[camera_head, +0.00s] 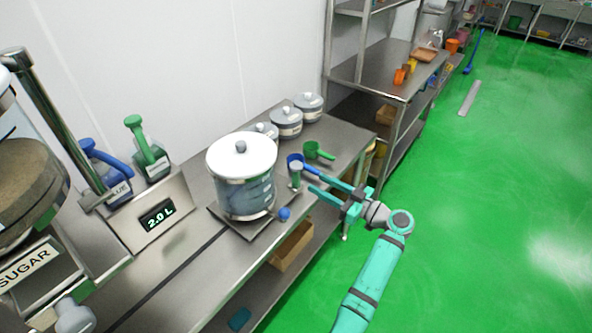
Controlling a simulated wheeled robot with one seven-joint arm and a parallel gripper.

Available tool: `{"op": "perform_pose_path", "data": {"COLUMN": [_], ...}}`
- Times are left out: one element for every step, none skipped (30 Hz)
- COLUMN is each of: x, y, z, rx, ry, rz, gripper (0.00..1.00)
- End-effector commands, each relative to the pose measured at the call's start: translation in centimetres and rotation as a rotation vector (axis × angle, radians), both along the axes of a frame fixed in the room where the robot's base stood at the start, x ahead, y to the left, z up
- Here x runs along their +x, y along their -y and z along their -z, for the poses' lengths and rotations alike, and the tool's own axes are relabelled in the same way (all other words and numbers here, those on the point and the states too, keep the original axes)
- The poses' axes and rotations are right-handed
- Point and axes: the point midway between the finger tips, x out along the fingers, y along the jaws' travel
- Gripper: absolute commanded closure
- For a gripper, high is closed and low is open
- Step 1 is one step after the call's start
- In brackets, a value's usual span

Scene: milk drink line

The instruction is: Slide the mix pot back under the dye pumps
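The mix pot (245,196) is a clear-walled vessel with a white lid and grey knob. It stands upright on a dark plate (233,229) on the steel bench, to the right of the dye pumps. A blue ball knob (284,214) sits at its front right. The blue dye pump (108,172) and green dye pump (147,151) stand behind a panel reading 2.0 L. My gripper (316,183) is right of the pot with its two teal fingers apart, pointing toward it. Nothing shows between the fingers, and they look clear of the pot wall.
Several lidded grey pots (286,123) stand behind. A dark slot (190,257) runs left along the bench. Green floor (470,220) is open at right.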

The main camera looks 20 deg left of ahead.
Motion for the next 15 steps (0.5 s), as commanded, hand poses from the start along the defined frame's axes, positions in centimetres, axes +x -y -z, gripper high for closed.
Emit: {"op": "perform_pose_path", "data": {"x": [0.1, 0.2, 0.3, 0.5, 0.6, 0.8, 1.0, 1.2, 1.5, 1.7, 1.9, 2.1, 2.3, 2.5, 2.7], "y": [-0.3, -0.5, -0.9, -1.2, -1.6, -2.2, -2.6, -3.1, -3.6, -4.1, -4.6, -5.3, -5.7, -6.2, -7.0], "z": [-0.1, -0.2, -0.1, -0.1, -0.1, -0.1, -0.1, -0.1, -0.1, -0.1, -0.1, -0.1, -0.1, -0.1, -0.1], "rx": [0.001, 0.001, 0.002, 0.002, 0.001, 0.001, 0.001, 0.000, 0.000, 0.000, 0.000, 0.001, 0.001, 0.001, 0.001], "ry": [0.003, 0.003, 0.002, 0.002, 0.001, 0.000, 0.000, 0.000, 0.000, 0.000, -0.001, -0.001, 0.000, 0.000, 0.000], "rz": [-0.003, -0.004, -0.004, -0.004, -0.004, -0.003, -0.002, -0.002, 0.000, 0.002, 0.002, 0.001, 0.002, 0.002, -0.001], "gripper": [0.61, 0.61, 0.61, 0.61, 0.61, 0.61, 0.61, 0.61, 0.61, 0.61, 0.61, 0.61, 0.61, 0.61, 0.61]}}
